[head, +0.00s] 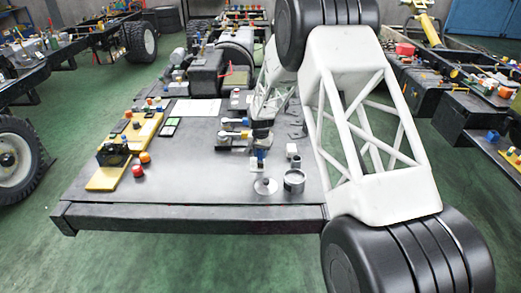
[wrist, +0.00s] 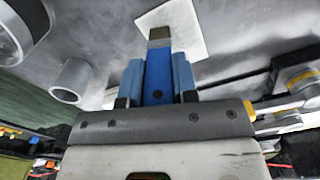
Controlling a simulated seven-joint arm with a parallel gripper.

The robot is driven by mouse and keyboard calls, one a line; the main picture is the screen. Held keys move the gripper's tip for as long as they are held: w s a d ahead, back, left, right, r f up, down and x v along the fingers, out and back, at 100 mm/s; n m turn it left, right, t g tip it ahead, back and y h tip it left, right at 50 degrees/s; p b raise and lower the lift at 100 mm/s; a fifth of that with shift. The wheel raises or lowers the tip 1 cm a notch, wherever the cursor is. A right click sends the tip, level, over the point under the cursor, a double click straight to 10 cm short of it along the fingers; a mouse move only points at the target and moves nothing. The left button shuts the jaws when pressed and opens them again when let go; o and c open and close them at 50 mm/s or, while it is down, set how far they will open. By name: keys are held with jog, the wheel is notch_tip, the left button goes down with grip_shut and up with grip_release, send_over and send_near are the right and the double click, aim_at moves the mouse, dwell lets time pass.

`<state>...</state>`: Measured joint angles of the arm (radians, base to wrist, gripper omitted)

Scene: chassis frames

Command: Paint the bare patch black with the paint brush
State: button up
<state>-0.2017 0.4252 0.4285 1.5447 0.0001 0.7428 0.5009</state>
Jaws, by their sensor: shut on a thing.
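My gripper (wrist: 158,82) is shut on a blue paint brush (wrist: 157,65), which sits between its two blue fingers. The brush has a brownish-grey tip. In the wrist view the tip overlaps a pale, roughly square patch (wrist: 190,42) on the grey metal plate. I cannot tell whether it touches. In the head view my gripper (head: 261,152) is over the plate, and a pale patch (head: 258,189) lies just below it. A round metal tin (head: 294,182) stands right of the patch. It also shows at the upper left of the wrist view (wrist: 22,28).
A small pale cylinder (head: 291,150) stands behind the tin. A yellow board (head: 110,178) with knobs and a dark block is on the left. A white sheet (head: 195,110) lies further back. Other chassis frames stand at both sides.

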jog(key=shift+s, duration=1.25)
jog(key=shift+s+r, duration=0.15)
jog(key=shift+r, duration=0.05)
notch_tip(320, 180, up, 8)
jog(key=shift+f, duration=0.15)
jog(key=w+a, duration=0.2)
jog(key=w, duration=0.8)
jog(key=shift+w+a, duration=0.15)
jog(key=shift+a, duration=0.1)
